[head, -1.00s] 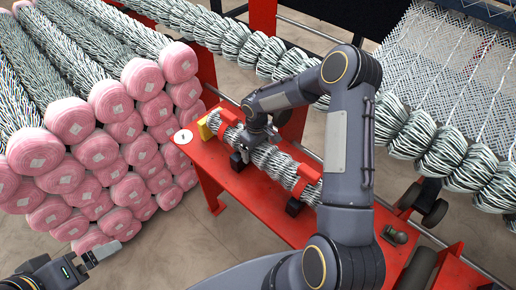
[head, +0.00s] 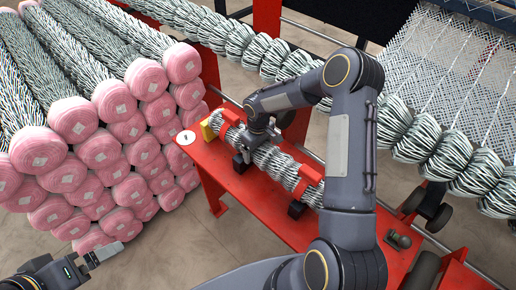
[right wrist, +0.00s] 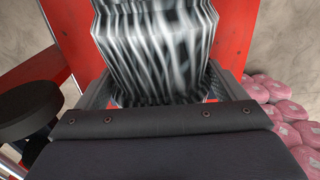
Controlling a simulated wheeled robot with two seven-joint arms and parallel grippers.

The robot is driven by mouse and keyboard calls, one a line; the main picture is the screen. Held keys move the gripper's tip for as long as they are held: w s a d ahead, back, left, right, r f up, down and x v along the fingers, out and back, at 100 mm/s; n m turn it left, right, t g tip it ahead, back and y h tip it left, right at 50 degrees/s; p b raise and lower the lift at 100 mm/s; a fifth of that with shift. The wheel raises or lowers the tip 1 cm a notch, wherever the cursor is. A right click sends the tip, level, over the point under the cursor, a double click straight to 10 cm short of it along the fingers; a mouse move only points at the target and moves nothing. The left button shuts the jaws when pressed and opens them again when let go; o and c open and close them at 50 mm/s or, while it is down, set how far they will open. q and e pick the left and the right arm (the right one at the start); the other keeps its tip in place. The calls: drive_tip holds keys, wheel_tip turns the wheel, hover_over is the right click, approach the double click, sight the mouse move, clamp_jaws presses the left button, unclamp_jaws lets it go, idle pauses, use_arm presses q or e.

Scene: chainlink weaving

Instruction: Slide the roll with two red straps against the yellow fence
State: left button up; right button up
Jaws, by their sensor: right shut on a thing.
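The roll (head: 278,162) is a bundle of grey-white chainlink wire lying on the red table. One red strap (head: 231,117) is near its far left end and another (head: 309,180) near its near right end. The yellow fence (head: 214,121) stands at the far left end of the roll; I cannot tell whether they touch. My right gripper (head: 259,138) is shut on the roll between the straps. The right wrist view shows the roll (right wrist: 158,45) between the fingers. My left gripper (head: 104,254) is at the lower left, away from the table; its jaws are unclear.
The red table (head: 215,163) has dark blocks (head: 241,163) beside the roll. A white disc (head: 185,137) lies at its left corner. Pink-ended rolls (head: 98,151) are stacked at left. Chainlink mesh (head: 450,90) hangs at right. Bare floor lies between stack and table.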

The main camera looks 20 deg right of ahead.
drive_tip(key=shift+w+d+r, duration=0.1)
drive_tip(key=shift+w+r, duration=0.05)
drive_tip(key=o, duration=1.8)
drive_tip(key=shift+c, duration=0.2)
drive_tip(key=shift+s+f, duration=0.25)
drive_tip(key=shift+s, duration=0.05)
wheel_tip(320, 180, up, 8)
drive_tip(key=shift+w+f+b, duration=0.15)
drive_tip(key=shift+f+b, duration=0.1)
drive_tip(key=shift+b, duration=0.45)
drive_tip(key=shift+r, duration=0.4)
